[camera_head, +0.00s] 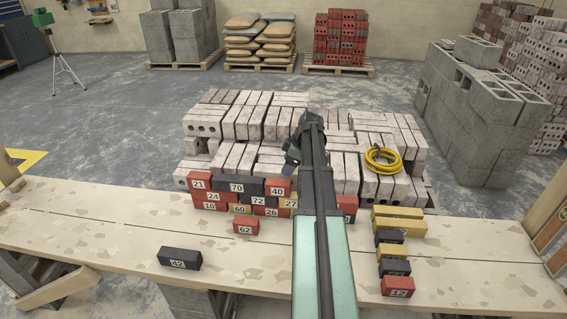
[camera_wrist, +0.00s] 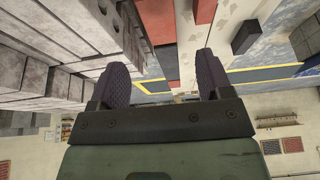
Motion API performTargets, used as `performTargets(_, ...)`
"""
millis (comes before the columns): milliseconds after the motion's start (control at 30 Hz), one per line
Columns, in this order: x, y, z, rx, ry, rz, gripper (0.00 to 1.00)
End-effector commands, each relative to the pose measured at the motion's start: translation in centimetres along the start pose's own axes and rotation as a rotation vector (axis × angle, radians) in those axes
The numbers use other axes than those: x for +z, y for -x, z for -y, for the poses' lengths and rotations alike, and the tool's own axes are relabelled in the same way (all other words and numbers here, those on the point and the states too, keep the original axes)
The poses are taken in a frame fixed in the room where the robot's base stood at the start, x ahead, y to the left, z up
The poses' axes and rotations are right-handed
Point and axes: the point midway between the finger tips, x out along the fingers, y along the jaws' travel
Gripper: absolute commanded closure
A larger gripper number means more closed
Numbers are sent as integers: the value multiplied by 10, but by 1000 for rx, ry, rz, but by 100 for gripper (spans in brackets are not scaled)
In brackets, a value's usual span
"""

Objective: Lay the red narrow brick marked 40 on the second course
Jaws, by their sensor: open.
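The red narrow brick marked 40 (camera_head: 279,186) sits at the right end of the top visible row of the small brick wall, beside the black brick marked 70 (camera_head: 237,186). Below them are rows with bricks marked 24 (camera_head: 213,197), 72 (camera_head: 258,200), 27 (camera_head: 288,203), 60 (camera_head: 240,208) and 26 (camera_head: 271,212). My arm hides part of the wall's right side; one red brick (camera_head: 350,204) shows beyond it. My gripper (camera_wrist: 160,68) is open, with nothing between its fingers in the wrist view. In the head view it is near the arm's far end, partly hidden, apparently above the wall.
A red brick marked 62 (camera_head: 245,226) and a black brick marked 42 (camera_head: 180,258) lie loose on the table (camera_head: 120,225). A line of yellow, black and red bricks (camera_head: 397,286) lies at right. Pale block stacks (camera_head: 240,122) with a yellow hose (camera_head: 383,160) stand behind.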

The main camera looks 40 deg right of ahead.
Motion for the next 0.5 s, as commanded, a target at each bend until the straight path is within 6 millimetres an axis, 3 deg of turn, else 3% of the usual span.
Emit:
performTargets(200,0,-2,1,-1,-1,1,28)
performTargets(267,-9,-6,10,-8,-11,8,28)
performTargets(367,-50,-25,55,-36,-73,50,28)
performTargets(467,-111,-55,144,-60,-197,141,28)
performTargets(500,-132,-65,187,-58,-260,186,28)
